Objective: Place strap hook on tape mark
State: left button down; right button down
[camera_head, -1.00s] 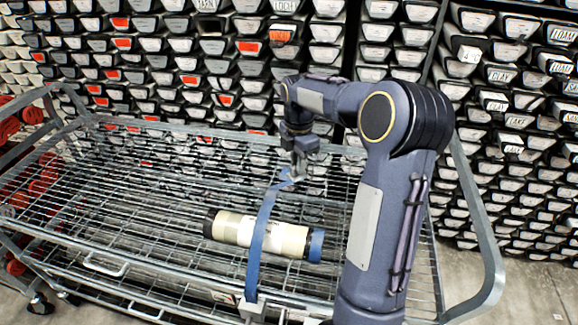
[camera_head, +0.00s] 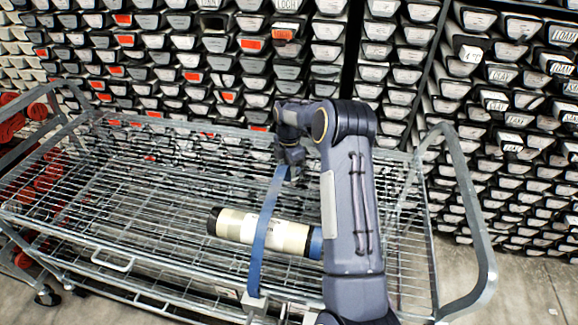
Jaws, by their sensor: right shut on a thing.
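A blue strap (camera_head: 264,231) runs up from a pale metal fitting (camera_head: 254,300) at the cart's near edge, passing over a cream cylinder (camera_head: 262,232) with a dark left end and a blue right end. My right gripper (camera_head: 289,170) is at the strap's upper end, near the cart's far side, and is shut on the strap hook. The hook itself is mostly hidden by the gripper and too small to make out. I cannot make out the tape mark. My left gripper is not in view.
The wire-shelf cart (camera_head: 140,205) has bare grid left of the cylinder and a raised end frame (camera_head: 478,215) at right. A wall of stacked core boxes (camera_head: 180,75) stands behind it. Red cylinders (camera_head: 22,185) sit at far left.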

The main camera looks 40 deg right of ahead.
jog(key=shift+f, duration=0.1)
jog(key=c, duration=1.4)
grip_release()
jog(key=shift+o, duration=0.2)
